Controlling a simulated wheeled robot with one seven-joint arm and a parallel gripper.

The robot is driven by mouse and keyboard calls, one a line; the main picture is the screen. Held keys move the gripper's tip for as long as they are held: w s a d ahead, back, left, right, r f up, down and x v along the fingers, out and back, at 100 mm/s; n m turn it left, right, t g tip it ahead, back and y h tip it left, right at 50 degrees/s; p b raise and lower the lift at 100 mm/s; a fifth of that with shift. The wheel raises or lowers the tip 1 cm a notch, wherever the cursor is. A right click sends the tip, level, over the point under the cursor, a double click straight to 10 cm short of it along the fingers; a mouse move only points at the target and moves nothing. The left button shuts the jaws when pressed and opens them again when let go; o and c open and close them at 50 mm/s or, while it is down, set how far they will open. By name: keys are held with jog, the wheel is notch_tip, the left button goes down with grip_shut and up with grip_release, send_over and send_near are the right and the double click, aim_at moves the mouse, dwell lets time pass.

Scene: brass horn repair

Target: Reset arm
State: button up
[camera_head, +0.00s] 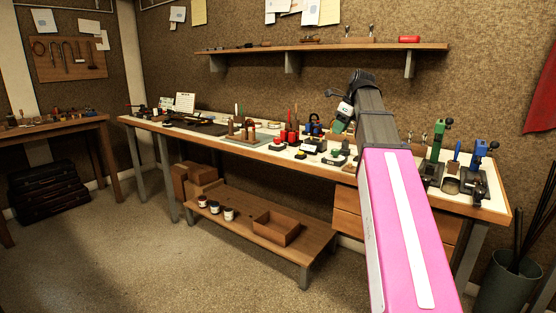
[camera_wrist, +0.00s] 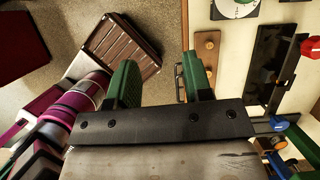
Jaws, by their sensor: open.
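My gripper (camera_wrist: 160,85) shows in the wrist view with its two green-padded fingers spread apart. It is open, with nothing between the fingers. In the head view my pink and grey arm reaches forward over the right half of the workbench (camera_head: 480,204), and my gripper is mostly hidden behind the arm's dark end. In the wrist view the fingers point past the bench's front edge, with floor on the left and the pale bench top (camera_wrist: 228,40) on the right.
Red, blue and green tools and small pieces crowd the bench. A wall shelf (camera_head: 320,47) runs above it. Below are a low wooden platform (camera_head: 265,232) with jars and an open box (camera_head: 276,228). A bin (camera_head: 505,285) stands at the right.

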jog(key=s+a+f+n+g+h, duration=0.15)
jog(key=f+n, duration=0.35)
jog(key=f, duration=0.9)
jog(key=s+a+f+n, duration=0.1)
jog(key=s+f+n, duration=0.35)
jog(key=f, duration=0.85)
jog(key=s+f+n, duration=0.4)
jog(key=f+n, duration=0.1)
jog(key=f, duration=0.3)
jog(key=s+f+n+h, duration=0.1)
jog(key=s+f+n, duration=0.3)
jog(key=f, duration=0.4)
jog(key=s+a+f+n+g+h, duration=0.1)
jog(key=s+f+n, duration=0.3)
jog(key=f+n, duration=0.2)
jog(key=shift+s+f, duration=0.35)
jog(key=shift+f, duration=0.55)
jog(key=shift+a, duration=0.1)
